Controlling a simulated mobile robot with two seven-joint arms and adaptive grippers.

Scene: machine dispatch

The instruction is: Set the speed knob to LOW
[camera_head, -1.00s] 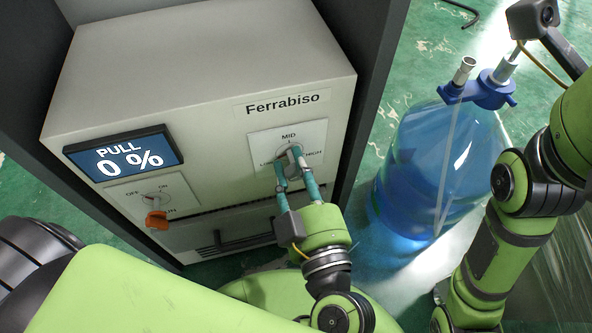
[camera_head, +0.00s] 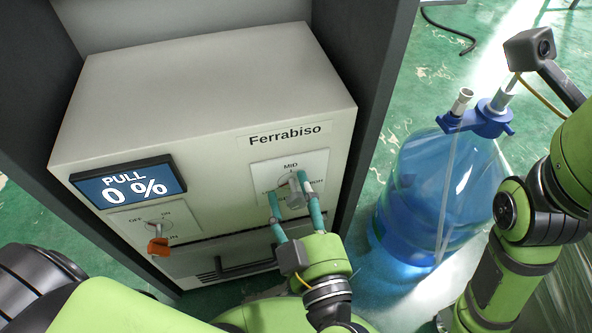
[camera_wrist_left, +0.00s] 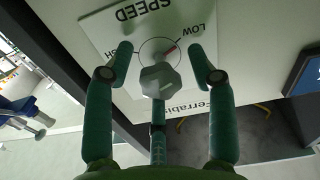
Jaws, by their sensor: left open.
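The grey speed knob (camera_head: 296,190) is on a white plate (camera_head: 262,172) on the machine's front, under the Ferrabiso label. In the left wrist view the knob (camera_wrist_left: 160,80) has a red mark that points toward the word LOW. My left gripper (camera_head: 288,186) is open, with one teal finger on each side of the knob. In the left wrist view gaps show between the fingers and the knob. The fingers partly cover the plate's side labels in the head view. My right arm (camera_head: 510,255) is at the right, with its fingers out of view.
A display (camera_head: 128,187) reads PULL 0 %. An orange-handled switch (camera_head: 158,244) is below it, and a dark drawer handle (camera_head: 245,263) is low on the machine (camera_head: 200,100). A large blue bottle (camera_head: 435,195) stands to the right, between the machine and my right arm.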

